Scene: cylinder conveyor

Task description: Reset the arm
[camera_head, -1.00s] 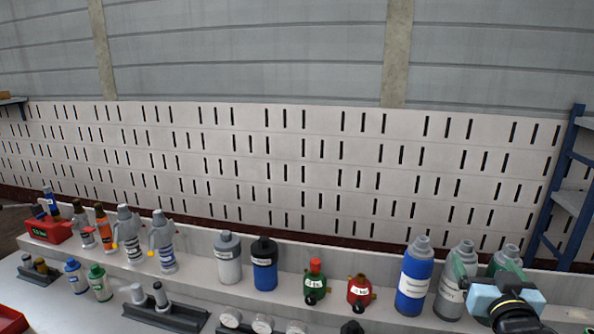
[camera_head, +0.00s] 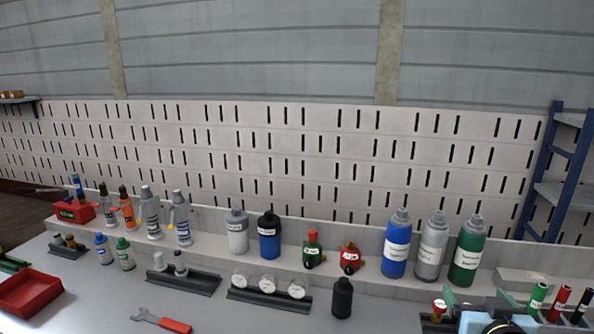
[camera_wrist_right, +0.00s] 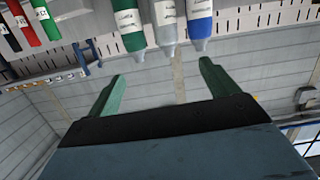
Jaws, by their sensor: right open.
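My right gripper (camera_head: 492,304) is at the bottom right of the head view, over the bench's front side. Its green fingers are spread with nothing between them. In the right wrist view the two green fingers (camera_wrist_right: 160,72) are wide apart and empty. Beyond them, a green cylinder (camera_wrist_right: 127,22), a grey cylinder (camera_wrist_right: 167,20) and a blue cylinder (camera_wrist_right: 200,18) hang in from the top of the picture.
Blue (camera_head: 396,245), grey (camera_head: 432,247) and green (camera_head: 467,250) cylinders stand on the raised ledge. A black bottle (camera_head: 342,298), gauges in a holder (camera_head: 268,298), a red-handled wrench (camera_head: 163,321) and a red tray (camera_head: 30,295) are on the bench. Small tubes (camera_head: 560,302) stand far right.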

